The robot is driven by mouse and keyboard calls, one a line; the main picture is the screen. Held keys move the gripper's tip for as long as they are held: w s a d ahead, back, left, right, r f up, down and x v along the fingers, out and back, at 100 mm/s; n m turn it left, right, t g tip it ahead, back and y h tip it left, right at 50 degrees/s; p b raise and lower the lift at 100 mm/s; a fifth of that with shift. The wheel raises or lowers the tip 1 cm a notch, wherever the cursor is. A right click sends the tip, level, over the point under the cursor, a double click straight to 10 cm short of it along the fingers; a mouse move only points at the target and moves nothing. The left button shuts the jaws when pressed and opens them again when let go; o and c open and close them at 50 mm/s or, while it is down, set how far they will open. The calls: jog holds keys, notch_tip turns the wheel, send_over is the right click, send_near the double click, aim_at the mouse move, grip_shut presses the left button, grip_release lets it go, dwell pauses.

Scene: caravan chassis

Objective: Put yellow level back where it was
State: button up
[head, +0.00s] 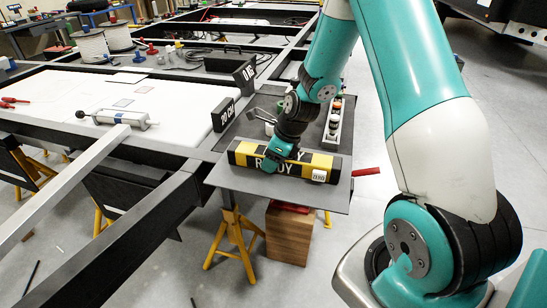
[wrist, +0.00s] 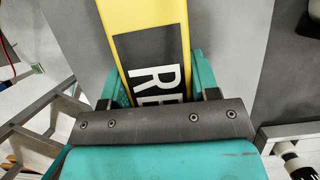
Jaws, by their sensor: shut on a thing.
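The yellow level (head: 322,161) is a long yellow bar with black sections, partly readable white letters and a small white label near its right end. It lies crosswise at the grey board (head: 338,196) in the head view. My gripper (head: 273,160) is shut on it left of its middle. In the wrist view the level (wrist: 180,28) runs up and away between the teal fingers of my gripper (wrist: 155,88), its black lettered part between them. I cannot tell whether the level rests on the board or hangs just above it.
A narrow rack with small coloured items (head: 333,122) stands behind the level. A red handle (head: 366,172) sticks out at the board's right edge. A silver cylinder (head: 122,118) lies on the white panel (head: 60,105). The board's front strip is bare.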

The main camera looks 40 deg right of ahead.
jog(key=shift+f, duration=0.1)
jog(key=o, duration=1.2)
jog(key=p+v, duration=0.1)
jog(key=v, duration=1)
jog(key=shift+s+r, duration=0.1)
jog(key=shift+r, duration=0.15)
jog(key=shift+s+r, duration=0.1)
jog(key=shift+r, duration=0.25)
jog(key=s+a+r+n+g+y, duration=0.1)
jog(key=s+a+r+n, duration=0.3)
jog(key=a+n, duration=0.45)
jog(key=s+a+r+n+g, duration=0.1)
jog(key=s+a+r+n, duration=0.3)
jog(key=a+n, duration=0.5)
jog(key=s+a+r+n, duration=0.1)
jog(key=s+a+n, duration=0.1)
jog(key=s+n, duration=0.4)
jog(key=s+a+r+n+g, duration=0.1)
jog(key=s+n, duration=0.5)
jog(key=n, duration=0.6)
jog(key=a+r, duration=0.1)
jog(key=a, duration=0.1)
jog(key=shift+s+a, duration=0.25)
jog(key=shift+s, duration=0.15)
